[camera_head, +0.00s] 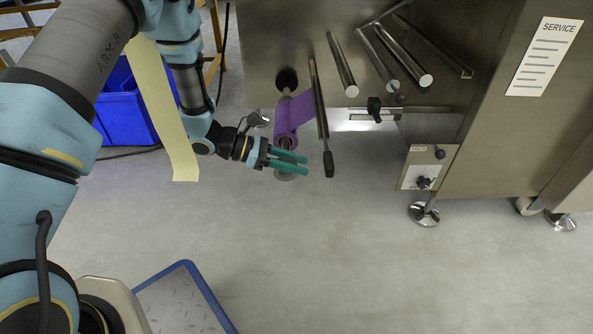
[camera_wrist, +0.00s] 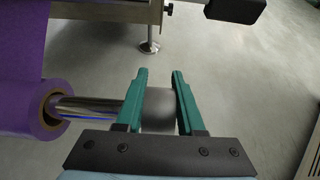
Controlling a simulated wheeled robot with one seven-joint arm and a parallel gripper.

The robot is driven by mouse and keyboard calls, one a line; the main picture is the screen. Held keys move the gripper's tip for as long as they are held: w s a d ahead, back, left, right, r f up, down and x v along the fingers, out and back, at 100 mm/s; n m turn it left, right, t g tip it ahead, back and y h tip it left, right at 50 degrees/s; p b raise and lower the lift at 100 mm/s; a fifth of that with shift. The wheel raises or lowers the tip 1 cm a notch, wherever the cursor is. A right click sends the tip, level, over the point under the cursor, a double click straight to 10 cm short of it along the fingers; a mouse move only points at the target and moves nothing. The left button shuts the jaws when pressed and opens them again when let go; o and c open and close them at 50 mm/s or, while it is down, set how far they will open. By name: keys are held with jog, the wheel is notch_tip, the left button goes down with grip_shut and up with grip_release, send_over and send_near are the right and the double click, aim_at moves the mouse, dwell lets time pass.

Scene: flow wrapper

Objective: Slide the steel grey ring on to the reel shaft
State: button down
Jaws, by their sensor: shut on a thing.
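My gripper (camera_head: 306,164) has teal fingers and is shut on the steel grey ring (camera_wrist: 159,112). In the head view a bit of the ring (camera_head: 285,177) shows below the fingers. The reel shaft (camera_wrist: 88,108) is a shiny bar coming out of the brown core of the purple film roll (camera_wrist: 20,60). In the wrist view the shaft runs toward the ring, roughly level with it. The left finger hides where they come together, so I cannot tell whether the shaft end is inside the ring. The purple roll also shows in the head view (camera_head: 284,118).
A black-handled bar (camera_head: 319,100) hangs close right of the roll and gripper. Steel rollers (camera_head: 343,65) and a small control box (camera_head: 427,168) are further right on the machine. A blue crate (camera_head: 122,105) stands behind my arm.

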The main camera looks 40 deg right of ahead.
jog(key=w+d, duration=0.6)
jog(key=w, duration=0.2)
jog(key=shift+d+b, duration=0.2)
jog(key=shift+b, duration=0.15)
jog(key=shift+w+r, duration=0.1)
dwell(0.5)
jog(key=c, duration=0.7)
grip_release()
jog(key=shift+o, duration=0.8)
jog(key=shift+w+a+r, duration=0.1)
jog(key=shift+w, duration=0.05)
jog(key=shift+o, duration=0.5)
jog(key=p+v, duration=0.4)
jog(key=v, duration=0.5)
jog(key=shift+a+r, duration=0.2)
jog(key=shift+a, duration=0.15)
jog(key=shift+a+p, duration=0.3)
jog(key=shift+a, duration=0.15)
jog(key=shift+s, duration=0.25)
